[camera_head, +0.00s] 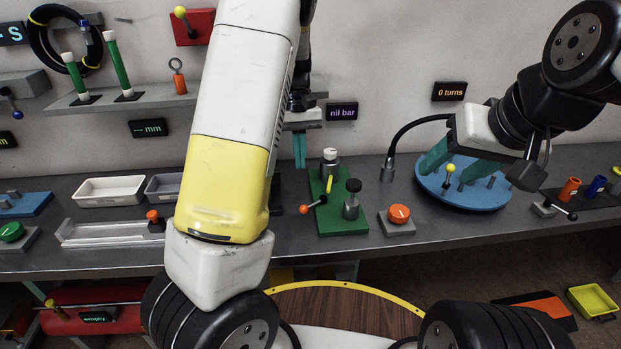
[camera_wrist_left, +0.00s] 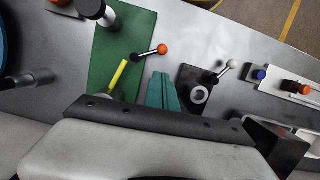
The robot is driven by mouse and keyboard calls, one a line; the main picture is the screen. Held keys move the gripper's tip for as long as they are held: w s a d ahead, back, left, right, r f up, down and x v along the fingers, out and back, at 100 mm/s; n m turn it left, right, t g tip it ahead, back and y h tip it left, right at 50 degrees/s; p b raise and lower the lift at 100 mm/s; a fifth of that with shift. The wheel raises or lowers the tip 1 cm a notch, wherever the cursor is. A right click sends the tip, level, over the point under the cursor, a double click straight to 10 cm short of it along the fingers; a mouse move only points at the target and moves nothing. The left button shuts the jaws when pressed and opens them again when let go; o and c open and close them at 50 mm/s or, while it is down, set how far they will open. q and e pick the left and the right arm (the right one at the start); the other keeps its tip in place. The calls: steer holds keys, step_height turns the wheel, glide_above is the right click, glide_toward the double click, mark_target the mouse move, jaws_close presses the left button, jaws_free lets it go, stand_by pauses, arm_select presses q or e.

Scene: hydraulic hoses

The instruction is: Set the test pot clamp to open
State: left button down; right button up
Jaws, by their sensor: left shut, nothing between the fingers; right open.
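A green plate (camera_head: 330,220) on the bench carries two grey posts, an orange-ball lever (camera_head: 313,204) and a yellow rod (camera_head: 329,184). In the left wrist view the lever (camera_wrist_left: 150,52) and yellow rod (camera_wrist_left: 118,74) show on the plate's edge. A dark plate there holds a round metal ring (camera_wrist_left: 199,94) and a pale-ball lever (camera_wrist_left: 224,70); my left arm mostly hides it in the head view. I cannot tell which lever is the test pot clamp. My left gripper (camera_head: 300,163) is shut and empty, its fingers (camera_wrist_left: 161,80) between the levers. My right gripper (camera_head: 458,163) is open above the blue disc.
The blue round disc (camera_head: 430,182) holds several pegs and a yellow-ball lever. An orange knob (camera_head: 399,214) sits on a grey block right of the green plate. A "nil bar" display (camera_head: 342,112) hangs behind.

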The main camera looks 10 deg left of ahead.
mark_target(311, 205)
arm_select(q)
steer(key=x, duration=1)
steer(key=shift+s, duration=0.1)
